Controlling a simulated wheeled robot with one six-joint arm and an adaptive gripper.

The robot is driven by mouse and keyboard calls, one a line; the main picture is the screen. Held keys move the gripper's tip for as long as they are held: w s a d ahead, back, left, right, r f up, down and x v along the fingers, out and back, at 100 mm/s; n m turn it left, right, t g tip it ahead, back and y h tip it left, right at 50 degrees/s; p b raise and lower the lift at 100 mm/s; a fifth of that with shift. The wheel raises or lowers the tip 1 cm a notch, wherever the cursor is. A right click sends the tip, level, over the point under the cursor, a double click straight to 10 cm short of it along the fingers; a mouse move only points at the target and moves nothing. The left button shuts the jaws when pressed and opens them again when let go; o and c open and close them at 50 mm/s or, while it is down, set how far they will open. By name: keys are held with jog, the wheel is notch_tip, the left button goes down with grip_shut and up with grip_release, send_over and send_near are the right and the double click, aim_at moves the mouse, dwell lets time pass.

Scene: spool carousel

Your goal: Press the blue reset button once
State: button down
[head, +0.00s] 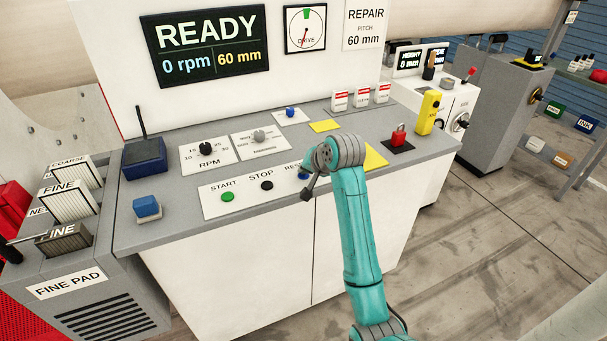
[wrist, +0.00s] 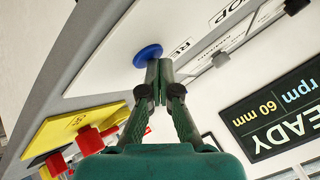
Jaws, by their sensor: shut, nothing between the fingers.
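The blue reset button (wrist: 147,54) is a round disc on the white label plate, seen close in the wrist view. In the head view the button (head: 303,175) is partly hidden behind the end of my arm, right of the black stop button (head: 267,185) and green start button (head: 227,197). My gripper (wrist: 159,64) is shut and empty. Its fingertips overlap the button's edge in the wrist view; I cannot tell whether they touch it.
The display (head: 205,48) reads READY, 0 rpm, 60 mm. Another blue knob (head: 290,112) sits farther back on the console. A loose blue block (head: 146,207) lies at the left.

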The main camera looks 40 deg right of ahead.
aim_at(305, 176)
jog(key=shift+r, duration=0.8)
jog(key=shift+r, duration=2.5)
